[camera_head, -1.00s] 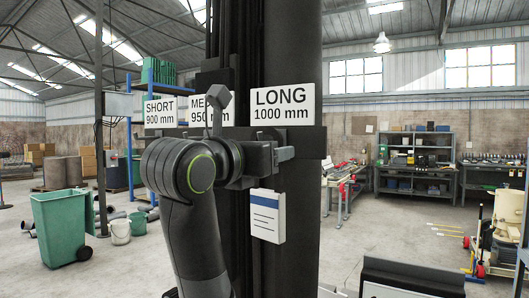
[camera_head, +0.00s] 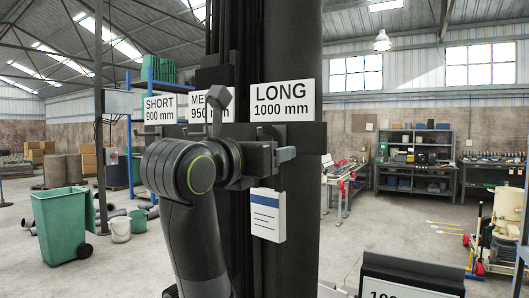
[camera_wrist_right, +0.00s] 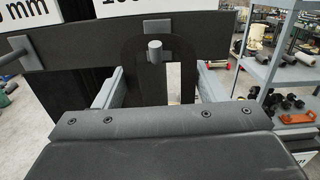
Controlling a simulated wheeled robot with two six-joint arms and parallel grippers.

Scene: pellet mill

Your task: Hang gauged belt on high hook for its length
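The black belt (camera_wrist_right: 188,82) shows in the right wrist view as a dark arch around the blunt tip of a grey hook (camera_wrist_right: 154,50). This hook is on the dark board under the 1000 mm label. Its lower part is hidden behind my gripper, and I cannot tell whether its weight rests on the hook. My right gripper (camera_wrist_right: 164,88) has its fingers spread, with part of the belt showing between them. In the head view my right gripper (camera_head: 280,155) is at the board below the LONG sign (camera_head: 282,101); the belt is not distinct there. My left gripper is out of view.
The SHORT sign (camera_head: 160,108) and a partly hidden 950 mm sign (camera_head: 205,107) stand to the left on the board (camera_head: 308,139). A blue-and-white card (camera_head: 267,215) is below on the dark column. A grey shelf (camera_wrist_right: 280,75) stands to the right in the wrist view.

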